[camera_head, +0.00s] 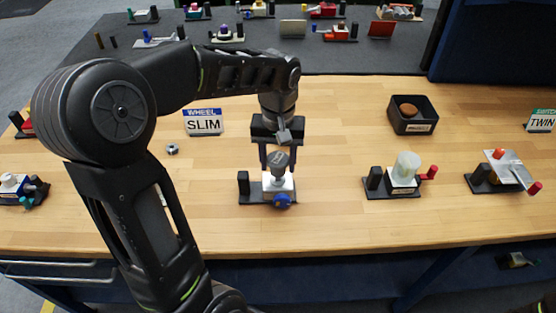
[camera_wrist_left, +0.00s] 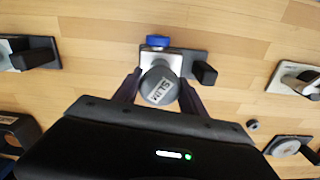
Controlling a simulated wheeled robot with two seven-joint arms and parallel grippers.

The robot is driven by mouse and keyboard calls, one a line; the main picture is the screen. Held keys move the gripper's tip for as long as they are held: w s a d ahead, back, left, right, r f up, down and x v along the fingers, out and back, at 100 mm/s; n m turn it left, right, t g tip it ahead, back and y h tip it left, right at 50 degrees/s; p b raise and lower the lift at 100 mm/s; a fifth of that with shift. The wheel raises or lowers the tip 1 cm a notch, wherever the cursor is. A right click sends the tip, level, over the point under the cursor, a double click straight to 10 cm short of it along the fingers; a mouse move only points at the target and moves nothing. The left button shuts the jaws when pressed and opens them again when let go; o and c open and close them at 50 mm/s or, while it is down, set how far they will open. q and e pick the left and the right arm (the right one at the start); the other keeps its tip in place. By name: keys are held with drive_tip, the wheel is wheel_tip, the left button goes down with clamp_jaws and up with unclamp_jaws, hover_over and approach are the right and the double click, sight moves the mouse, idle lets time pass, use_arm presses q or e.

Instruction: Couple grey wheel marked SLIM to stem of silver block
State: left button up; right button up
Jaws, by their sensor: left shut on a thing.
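The grey wheel marked SLIM (camera_wrist_left: 159,86) is between the fingers of my left gripper (camera_wrist_left: 158,92), which is shut on it. In the head view the wheel (camera_head: 279,161) is directly above the silver block (camera_head: 270,188). The block sits on a dark base with a black post and has a blue knob (camera_head: 282,201) on its front side. The block also shows behind the wheel in the left wrist view (camera_wrist_left: 174,62). The stem is hidden under the wheel, and I cannot tell whether the wheel is seated on it. My right gripper is not in view.
A WHEEL SLIM sign (camera_head: 203,122) and a small metal nut (camera_head: 172,149) are left of the block. A unit with a pale cylinder (camera_head: 407,166) and a black tray (camera_head: 412,115) stand to the right. Bare wooden bench lies between them.

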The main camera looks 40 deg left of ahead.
use_arm(q)
drive_tip(key=shift+f+b, duration=0.3)
drive_tip(key=shift+f, duration=0.05)
idle(0.8)
drive_tip(key=shift+r+p, duration=0.35)
drive_tip(key=shift+r, duration=0.05)
drive_tip(key=shift+f+b, duration=0.5)
drive_tip(key=shift+f, duration=0.1)
idle(1.4)
drive_tip(key=shift+r, duration=0.15)
drive_tip(key=shift+r+p, duration=0.4)
drive_tip(key=shift+p, duration=0.05)
idle(0.7)
drive_tip(key=shift+f+b, duration=0.35)
drive_tip(key=shift+f, duration=0.15)
idle(0.8)
drive_tip(key=shift+r, duration=0.25)
drive_tip(key=shift+r+p, duration=0.3)
drive_tip(key=shift+p, duration=0.1)
